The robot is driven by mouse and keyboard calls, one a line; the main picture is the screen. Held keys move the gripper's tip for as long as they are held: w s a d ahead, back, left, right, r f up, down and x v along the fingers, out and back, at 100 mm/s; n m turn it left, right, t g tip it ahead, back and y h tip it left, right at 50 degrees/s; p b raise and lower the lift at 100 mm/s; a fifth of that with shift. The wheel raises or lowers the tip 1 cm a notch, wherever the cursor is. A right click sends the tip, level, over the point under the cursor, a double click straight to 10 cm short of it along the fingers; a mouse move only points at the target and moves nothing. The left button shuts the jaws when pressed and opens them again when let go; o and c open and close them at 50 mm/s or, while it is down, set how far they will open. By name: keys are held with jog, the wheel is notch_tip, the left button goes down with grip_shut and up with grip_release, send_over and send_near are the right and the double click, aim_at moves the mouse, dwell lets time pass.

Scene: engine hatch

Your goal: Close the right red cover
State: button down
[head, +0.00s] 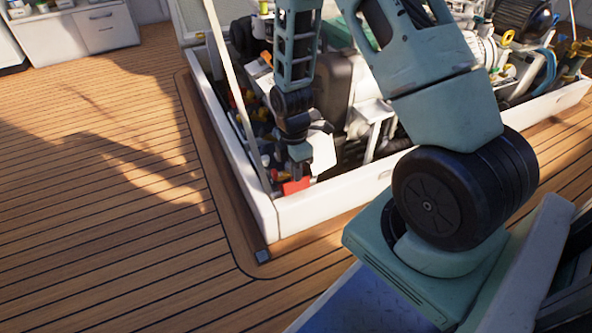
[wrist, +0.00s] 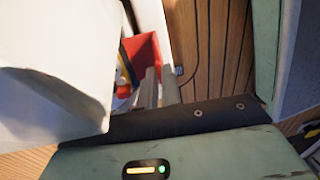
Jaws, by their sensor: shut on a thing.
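A red cover (head: 296,186) sits at the near corner inside the white engine hatch, just below my gripper (head: 297,168). The red cover also shows in the wrist view (wrist: 145,55), standing up as a flat red face beside the fingers. My gripper in the wrist view (wrist: 158,88) has its grey fingers close together at the cover's lower right edge, shut on it. The exact contact is partly hidden by the fingers and a white panel. I cannot tell the cover's hinge or exact tilt.
The white hatch rim (head: 262,212) runs close around the gripper. A thin pole (head: 235,90) stands at its left side. Engine parts (head: 350,85) crowd the hatch behind. A white block (wrist: 55,60) fills the wrist view's left. The wooden deck (head: 110,210) at left is clear.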

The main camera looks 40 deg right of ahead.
jog(key=shift+w+r+g+p, duration=0.25)
jog(key=shift+r+g+p, duration=0.1)
jog(key=shift+p, duration=0.6)
jog(key=shift+w+d+g+p, duration=0.1)
jog(key=shift+w+g+p, duration=0.2)
jog(key=shift+p, duration=0.65)
jog(key=shift+f, duration=0.1)
jog(key=c, duration=1.6)
grip_release()
jog(key=p+v, duration=0.3)
jog(key=v, duration=0.2)
jog(key=p+v, duration=0.3)
jog(key=v, duration=0.3)
jog(key=p+v, duration=0.2)
jog(key=v, duration=0.4)
jog(key=shift+w+d+p, duration=0.1)
jog(key=shift+d+p, duration=0.2)
jog(key=shift+p, duration=0.1)
